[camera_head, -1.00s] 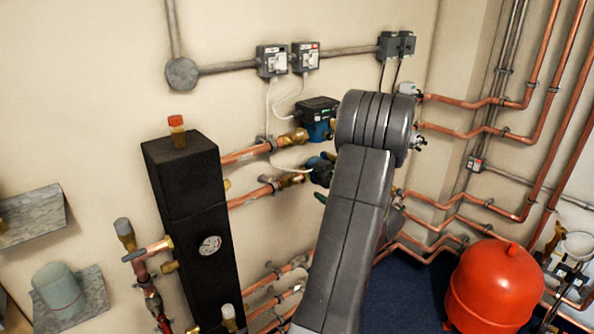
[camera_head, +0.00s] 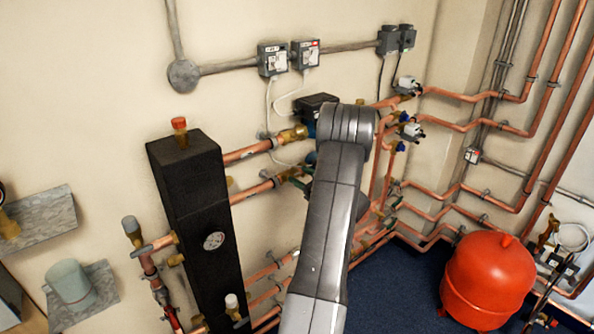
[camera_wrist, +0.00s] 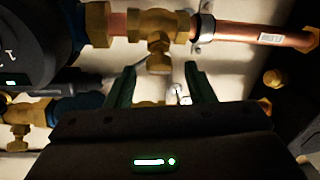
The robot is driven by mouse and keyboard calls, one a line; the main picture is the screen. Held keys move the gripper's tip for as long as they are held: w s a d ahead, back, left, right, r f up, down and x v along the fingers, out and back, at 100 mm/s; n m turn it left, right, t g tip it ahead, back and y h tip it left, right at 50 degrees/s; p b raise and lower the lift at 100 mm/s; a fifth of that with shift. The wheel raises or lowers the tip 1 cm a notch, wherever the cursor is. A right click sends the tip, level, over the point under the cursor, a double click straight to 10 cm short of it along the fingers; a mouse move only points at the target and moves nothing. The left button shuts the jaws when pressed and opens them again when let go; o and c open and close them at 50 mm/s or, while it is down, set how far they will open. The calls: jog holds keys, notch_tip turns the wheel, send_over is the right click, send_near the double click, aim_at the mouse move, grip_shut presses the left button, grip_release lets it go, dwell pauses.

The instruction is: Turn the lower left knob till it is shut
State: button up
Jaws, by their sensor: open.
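I cannot make out the lower left knob for certain in either view. In the wrist view my gripper (camera_wrist: 160,68) is open, with its two dark green fingers apart and no knob clearly between them. A brass valve fitting (camera_wrist: 158,25) on a copper pipe lies just beyond the fingertips, its short stub pointing down toward the gap. Another brass part shows partly between the fingers, lower down. In the head view my arm covers the middle of the manifold and hides most of the gripper. Blue knobs (camera_head: 400,147) show right of my arm.
Copper pipes (camera_head: 258,189) run close behind the arm. A dark pump (camera_wrist: 35,40) is at the left of the wrist view. A red tank (camera_head: 487,278) stands at the right.

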aim_at(296, 174)
jog(key=shift+x, duration=1.25)
jog(key=c, duration=1)
